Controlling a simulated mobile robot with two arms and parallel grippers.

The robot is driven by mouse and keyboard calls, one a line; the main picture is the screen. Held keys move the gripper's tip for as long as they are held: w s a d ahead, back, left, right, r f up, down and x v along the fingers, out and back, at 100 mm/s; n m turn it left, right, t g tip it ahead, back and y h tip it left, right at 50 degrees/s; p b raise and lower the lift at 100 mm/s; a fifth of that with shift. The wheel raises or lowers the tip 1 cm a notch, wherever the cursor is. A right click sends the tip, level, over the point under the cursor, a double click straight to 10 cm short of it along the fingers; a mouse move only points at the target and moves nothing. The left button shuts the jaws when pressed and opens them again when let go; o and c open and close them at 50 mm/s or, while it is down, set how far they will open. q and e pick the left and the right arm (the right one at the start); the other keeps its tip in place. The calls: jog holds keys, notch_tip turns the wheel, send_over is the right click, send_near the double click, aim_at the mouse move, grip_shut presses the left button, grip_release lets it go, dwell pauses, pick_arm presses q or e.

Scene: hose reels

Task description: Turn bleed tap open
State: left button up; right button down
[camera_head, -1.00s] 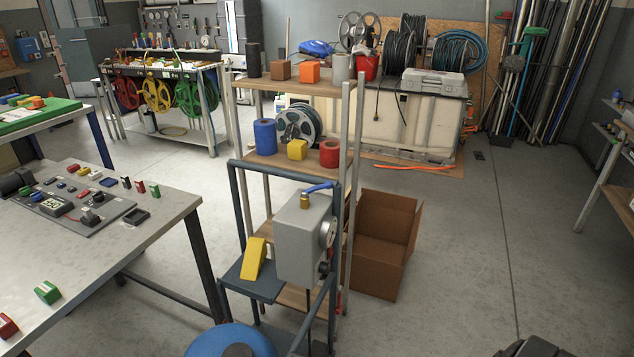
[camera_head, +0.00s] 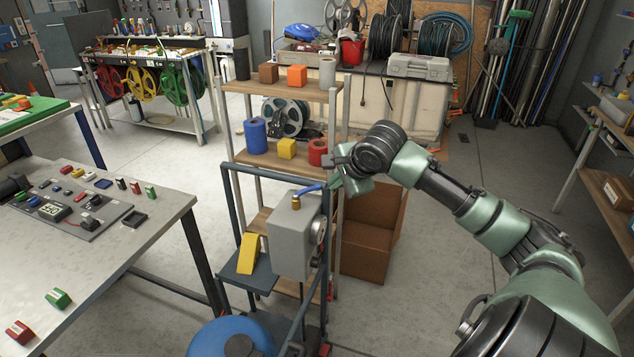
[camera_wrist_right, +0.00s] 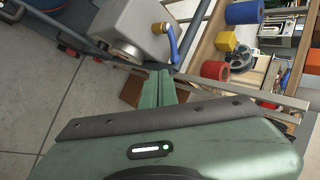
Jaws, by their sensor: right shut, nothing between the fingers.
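The bleed tap's blue lever (camera_head: 308,188) sits on a brass fitting (camera_head: 296,201) on top of a grey box (camera_head: 292,238). The box is mounted on a blue-grey framed cart. In the right wrist view, the blue lever (camera_wrist_right: 173,46) points from the brass fitting (camera_wrist_right: 158,28) toward my fingers. My right gripper (camera_head: 334,184) is shut and empty, just right of the lever's free end. In the right wrist view, its shut fingertips (camera_wrist_right: 158,73) lie close to the lever's end; I cannot tell whether they touch. My left gripper is not in view.
A wooden shelf rack (camera_head: 275,163) with coloured rolls and blocks stands behind the cart. An open cardboard box (camera_head: 366,250) lies on the floor to its right. A grey workbench (camera_head: 150,232) is at left. The floor at right is clear beyond my arm.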

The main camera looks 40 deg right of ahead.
aim_at(312, 186)
jog(key=shift+w+d+r+p+x, duration=0.1)
jog(key=shift+w+r+p+x, duration=0.35)
jog(key=shift+x, duration=1.75)
jog(key=shift+w+d+r+p+x, duration=0.15)
jog(key=shift+p+x, duration=0.55)
jog(key=shift+x, duration=1.5)
jog(key=shift+w+d+r+p+x, duration=0.1)
jog(key=shift+w+r+p+x, duration=0.35)
jog(key=shift+x, duration=1.75)
jog(key=shift+s+f+p, duration=0.1)
jog(key=shift+f+p, duration=0.05)
jog(key=shift+p, duration=0.15)
jog(key=shift+d+y, duration=0.1)
jog(key=shift+y, duration=0.2)
jog(key=shift+w+d+n+y+p, duration=0.1)
jog(key=shift+w+n+y+p, duration=0.15)
jog(key=shift+n, duration=0.2)
jog(key=shift+w+d+n+y+p, duration=0.15)
jog(key=shift+n+p, duration=0.15)
jog(key=shift+n, duration=0.15)
jog(key=shift+w+d+f+n+y+b, duration=0.2)
jog(key=shift+d+n+y+b, duration=0.1)
jog(key=shift+n+y, duration=0.3)
jog(key=shift+w+r+n+y+b, duration=0.15)
jog(key=shift+n+y+b, duration=0.3)
jog(key=shift+n, duration=0.55)
